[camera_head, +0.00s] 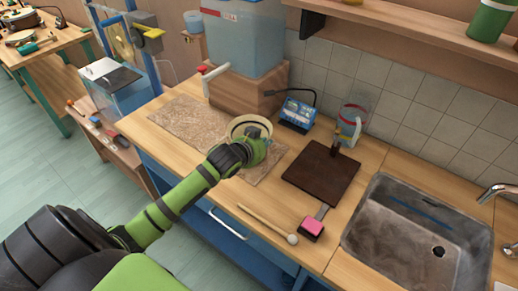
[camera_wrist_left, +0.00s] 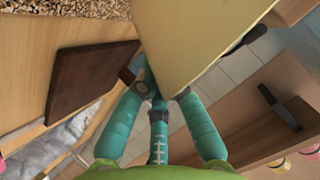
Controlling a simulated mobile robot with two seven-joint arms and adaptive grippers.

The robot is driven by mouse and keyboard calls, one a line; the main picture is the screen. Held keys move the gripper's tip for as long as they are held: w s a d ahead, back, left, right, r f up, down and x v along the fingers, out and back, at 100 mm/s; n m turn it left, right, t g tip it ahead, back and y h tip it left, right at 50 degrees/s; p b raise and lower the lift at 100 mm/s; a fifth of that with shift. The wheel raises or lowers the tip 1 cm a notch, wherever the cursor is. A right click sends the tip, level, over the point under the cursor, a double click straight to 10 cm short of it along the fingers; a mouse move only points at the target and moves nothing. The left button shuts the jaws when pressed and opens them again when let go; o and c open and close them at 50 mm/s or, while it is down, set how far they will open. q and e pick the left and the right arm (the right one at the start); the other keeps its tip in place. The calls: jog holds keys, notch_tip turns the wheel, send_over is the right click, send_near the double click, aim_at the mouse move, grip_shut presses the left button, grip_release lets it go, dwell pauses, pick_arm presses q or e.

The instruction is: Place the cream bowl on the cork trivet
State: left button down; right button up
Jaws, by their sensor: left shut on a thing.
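The cream bowl (camera_head: 238,123) is at the end of my left arm in the head view, over the right part of a speckled brown, cork-like mat (camera_head: 190,118). I cannot tell whether this mat is the cork trivet; no separate trivet shows clearly. My left gripper (camera_head: 257,146) is shut on the bowl's near side. In the left wrist view the bowl (camera_wrist_left: 200,35) fills the top middle, tilted in the picture, with the teal fingers (camera_wrist_left: 155,82) at its edge. I cannot tell whether the bowl touches the mat. My right gripper is not in view.
A water tank (camera_head: 243,40) on a wooden block (camera_head: 235,97) stands behind the bowl. A blue device (camera_head: 297,113), a dark brown board (camera_head: 322,175), a mallet (camera_head: 265,222) and a pink block (camera_head: 311,228) lie to the right, before the sink (camera_head: 415,240). The mat's left part is clear.

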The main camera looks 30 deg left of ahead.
pick_arm(q)
jog(key=shift+w+a+f, duration=0.2)
jog(key=shift+a+f, duration=0.3)
jog(key=shift+a, duration=0.35)
jog(key=shift+f+p, duration=0.5)
jog(key=shift+f, duration=1.55)
jog(key=c, duration=1.3)
grip_release()
jog(key=shift+c, duration=0.2)
jog(key=shift+s, duration=0.1)
jog(key=v, duration=1.2)
jog(key=shift+b, duration=0.45)
